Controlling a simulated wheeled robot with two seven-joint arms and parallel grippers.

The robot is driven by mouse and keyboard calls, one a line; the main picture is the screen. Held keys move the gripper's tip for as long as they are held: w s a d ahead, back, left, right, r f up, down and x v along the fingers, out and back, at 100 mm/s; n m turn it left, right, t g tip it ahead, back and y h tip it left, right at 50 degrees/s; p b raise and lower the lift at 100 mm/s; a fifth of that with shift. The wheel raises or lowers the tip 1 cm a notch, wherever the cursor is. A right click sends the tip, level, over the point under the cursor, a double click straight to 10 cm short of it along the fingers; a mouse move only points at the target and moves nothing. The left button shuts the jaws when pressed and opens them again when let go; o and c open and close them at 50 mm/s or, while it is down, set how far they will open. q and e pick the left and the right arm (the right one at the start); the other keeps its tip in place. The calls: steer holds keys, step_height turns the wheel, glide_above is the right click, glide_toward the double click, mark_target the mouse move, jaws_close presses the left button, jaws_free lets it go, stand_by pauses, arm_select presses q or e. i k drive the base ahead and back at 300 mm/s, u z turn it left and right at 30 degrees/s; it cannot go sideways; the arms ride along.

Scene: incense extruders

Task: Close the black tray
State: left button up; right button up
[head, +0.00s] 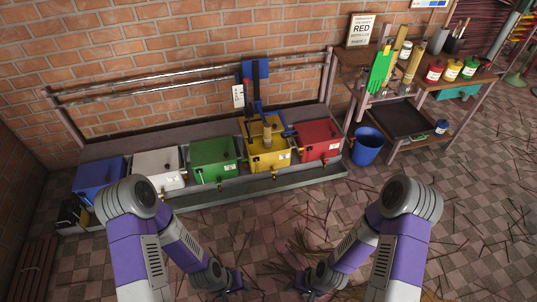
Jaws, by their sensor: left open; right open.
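A black tray (398,133) sits at the lower level of the wooden stand at the right, under its upper shelf. It looks shallow and dark; I cannot tell how far out it is. My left gripper (233,281) is low at the bottom middle, open and empty. My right gripper (303,283) is to the right of it, also low, open and empty. Both are far from the tray and touch nothing that I can see.
A row of blue, white, green (213,160), yellow and red (318,140) boxes stands on a low grey bench by the brick wall. A blue bucket (367,148) stands on the floor beside the stand. Thin sticks litter the tiled floor, which is otherwise open at the right.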

mark_target(399, 119)
steer(key=z, duration=1.4)
steer(key=i, duration=2.75)
steer(key=u, duration=0.65)
